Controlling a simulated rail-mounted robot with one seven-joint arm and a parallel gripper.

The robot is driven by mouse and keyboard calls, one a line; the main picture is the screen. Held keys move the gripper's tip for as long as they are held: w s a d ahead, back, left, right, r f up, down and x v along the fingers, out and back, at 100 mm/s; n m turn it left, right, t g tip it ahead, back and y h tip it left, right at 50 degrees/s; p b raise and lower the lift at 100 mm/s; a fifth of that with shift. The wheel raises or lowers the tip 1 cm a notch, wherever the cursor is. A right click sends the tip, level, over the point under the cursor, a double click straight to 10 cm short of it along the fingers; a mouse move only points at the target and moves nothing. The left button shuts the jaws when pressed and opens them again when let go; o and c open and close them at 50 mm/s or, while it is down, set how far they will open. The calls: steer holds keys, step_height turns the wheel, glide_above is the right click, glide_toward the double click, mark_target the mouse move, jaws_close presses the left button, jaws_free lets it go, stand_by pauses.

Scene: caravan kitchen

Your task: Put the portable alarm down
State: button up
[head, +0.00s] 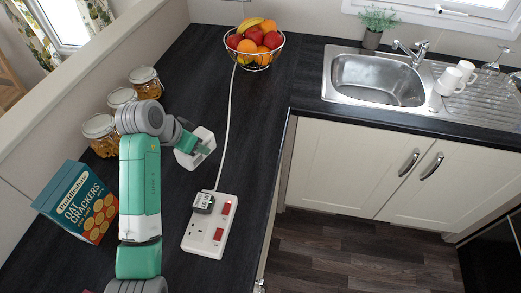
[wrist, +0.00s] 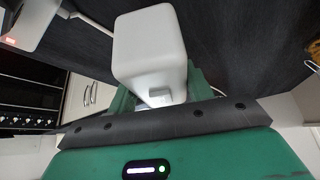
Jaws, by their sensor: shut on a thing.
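The portable alarm appears to be the white, rounded block (head: 187,159) over the dark worktop in the head view. It also fills the upper middle of the wrist view (wrist: 150,45). My gripper (head: 200,147) is shut on it, with the green fingers on either side of the block in the wrist view (wrist: 160,92). Part of the block is hidden by the gripper. I cannot tell whether its underside touches the worktop or hangs just above it.
A white socket strip (head: 217,238) with a plugged-in adapter (head: 203,202) and a white cable (head: 229,120) lies right of the block. Glass jars (head: 147,83) and a cracker box (head: 78,200) stand left. A fruit basket (head: 254,52) is behind. Dark worktop (head: 190,75) is clear between.

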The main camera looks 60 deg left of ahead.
steer(key=shift+a+r, duration=0.1)
steer(key=w, duration=0.5)
steer(key=w+f+p, duration=0.1)
steer(key=w, duration=0.4)
steer(key=w+d+p, duration=0.1)
steer(key=w, duration=0.4)
steer(key=shift+w+f, duration=0.25)
steer(key=shift+w, duration=0.1)
steer(key=shift+f+p, duration=0.6)
steer(key=shift+f, duration=1.2)
steer(key=shift+f, duration=0.15)
steer(key=o, duration=1.1)
